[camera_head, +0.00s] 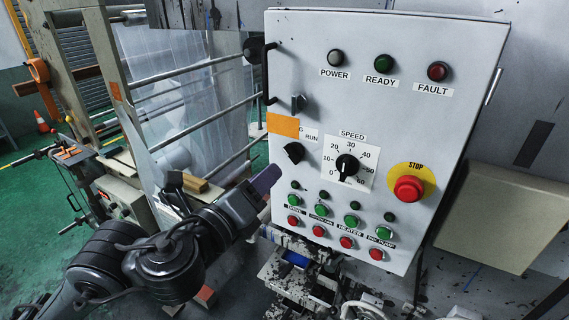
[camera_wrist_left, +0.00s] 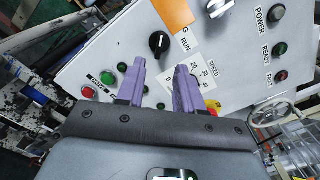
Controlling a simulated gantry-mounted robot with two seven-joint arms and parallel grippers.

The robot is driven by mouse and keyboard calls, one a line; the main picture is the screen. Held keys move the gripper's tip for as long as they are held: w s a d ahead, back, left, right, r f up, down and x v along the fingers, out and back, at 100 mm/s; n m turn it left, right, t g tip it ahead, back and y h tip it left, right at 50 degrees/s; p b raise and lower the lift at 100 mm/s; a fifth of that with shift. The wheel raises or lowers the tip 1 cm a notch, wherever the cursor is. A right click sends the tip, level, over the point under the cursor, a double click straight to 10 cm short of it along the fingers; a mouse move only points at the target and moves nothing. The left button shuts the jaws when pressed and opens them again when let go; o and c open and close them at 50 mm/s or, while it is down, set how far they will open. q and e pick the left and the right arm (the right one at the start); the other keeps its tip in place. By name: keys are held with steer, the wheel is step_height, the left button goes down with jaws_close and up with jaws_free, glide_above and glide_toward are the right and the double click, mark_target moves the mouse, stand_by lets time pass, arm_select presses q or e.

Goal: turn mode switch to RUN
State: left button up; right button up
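The mode switch (camera_head: 293,152) is a black rotary knob on the grey control panel (camera_head: 310,60), beside a label (camera_head: 310,138) reading RUN and partly covered by an orange patch. It also shows in the left wrist view (camera_wrist_left: 159,43), just ahead of the fingertips. My right gripper shows in neither view.
The speed dial (camera_head: 347,165) is right of the switch. Green and red buttons (camera_head: 321,210) sit below. The red stop button (camera_head: 408,189) is at the lower right. Rollers with film (camera_head: 200,120) stand left.

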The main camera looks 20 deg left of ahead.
mark_target(289, 155)
arm_select(q)
steer(key=w, duration=0.2)
steer(key=w+b, duration=0.1)
steer(key=w, duration=0.2)
steer(key=w+d, duration=0.1)
steer(key=w, duration=0.2)
jaws_close()
